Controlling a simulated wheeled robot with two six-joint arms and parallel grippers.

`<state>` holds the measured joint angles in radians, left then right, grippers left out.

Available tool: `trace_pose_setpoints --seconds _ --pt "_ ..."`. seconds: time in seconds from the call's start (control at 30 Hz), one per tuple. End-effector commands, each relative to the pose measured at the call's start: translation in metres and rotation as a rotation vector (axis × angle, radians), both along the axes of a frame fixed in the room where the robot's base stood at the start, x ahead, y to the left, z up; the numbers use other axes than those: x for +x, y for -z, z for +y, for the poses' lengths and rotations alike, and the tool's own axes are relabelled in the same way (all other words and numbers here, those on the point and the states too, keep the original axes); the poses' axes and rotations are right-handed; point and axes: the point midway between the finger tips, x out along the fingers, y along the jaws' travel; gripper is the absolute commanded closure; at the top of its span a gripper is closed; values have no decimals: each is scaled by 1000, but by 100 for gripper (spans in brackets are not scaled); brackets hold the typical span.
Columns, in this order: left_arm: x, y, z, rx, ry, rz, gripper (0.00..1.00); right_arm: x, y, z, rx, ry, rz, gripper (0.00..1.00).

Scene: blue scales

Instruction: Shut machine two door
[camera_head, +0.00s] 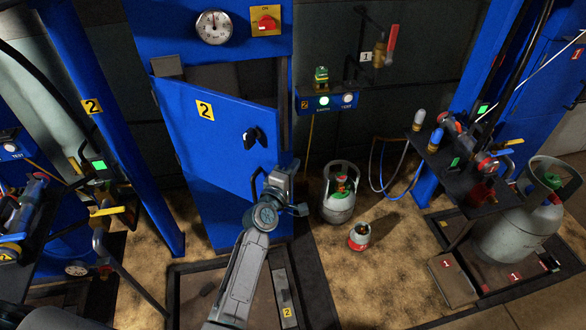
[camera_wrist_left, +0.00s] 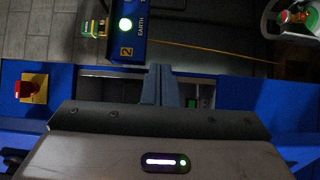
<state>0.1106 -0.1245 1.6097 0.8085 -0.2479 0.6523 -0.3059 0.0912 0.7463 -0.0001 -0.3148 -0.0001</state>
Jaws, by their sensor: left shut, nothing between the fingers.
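Machine two's blue door (camera_head: 215,150) carries a yellow "2" label and a black knob (camera_head: 255,136) in the head view. It stands ajar, with a dark gap (camera_head: 225,77) between its top edge and the blue cabinet. My left gripper (camera_head: 286,178) is at the door's right edge, below the knob; I cannot tell whether it touches the door. In the left wrist view its fingers (camera_wrist_left: 161,85) are shut together with nothing between them, in front of a gap in the blue cabinet (camera_wrist_left: 245,101). My right gripper is not in view.
An earth/test box (camera_head: 328,101) is on the wall to the right; it also shows in the left wrist view (camera_wrist_left: 127,38). A gas cylinder (camera_head: 339,195) and a small red-and-grey canister (camera_head: 360,237) stand right of the door. A blue post (camera_head: 120,130) rises at left.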

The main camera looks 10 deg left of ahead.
Motion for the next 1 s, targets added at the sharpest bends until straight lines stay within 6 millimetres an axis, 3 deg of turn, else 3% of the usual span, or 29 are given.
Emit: trace_pose_setpoints --seconds 0.17,0.4,1.0 --pt "25 1 -1 0 0 -2 100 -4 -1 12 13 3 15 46" --pt "56 1 -1 2 0 -2 100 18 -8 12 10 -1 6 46" --pt "105 1 6 1 -22 0 100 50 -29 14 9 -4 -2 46"
